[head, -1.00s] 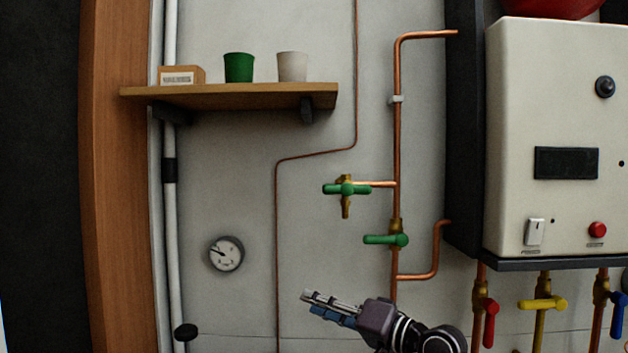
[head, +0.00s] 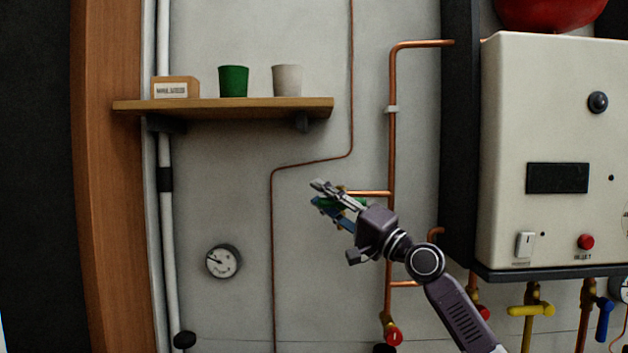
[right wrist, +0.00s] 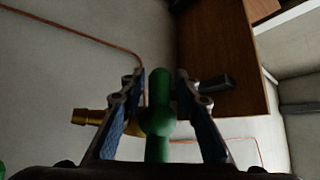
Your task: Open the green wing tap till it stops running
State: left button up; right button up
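The green wing tap sits on a short copper branch pipe (head: 370,193). In the head view my right gripper (head: 318,193) is over it and hides most of it. In the right wrist view the tap's green wing handle (right wrist: 158,120) stands between the two blue-padded fingers of my right gripper (right wrist: 161,78). The fingers are open, with a gap on each side of the handle. A brass part of the tap (right wrist: 90,117) sticks out to the left behind a finger. No running water can be made out. My left gripper is not in view.
A wooden shelf (head: 225,106) above carries a green cup (head: 233,81), a pale cup (head: 287,80) and a box (head: 176,88). A vertical copper pipe (head: 392,150) and a white boiler (head: 550,130) stand to the right. A round gauge (head: 223,261) is lower left.

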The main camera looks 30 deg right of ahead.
jog(key=x, duration=0.3)
jog(key=shift+p, duration=0.4)
jog(key=shift+c, duration=0.3)
jog(key=shift+f, duration=0.1)
grip_shut()
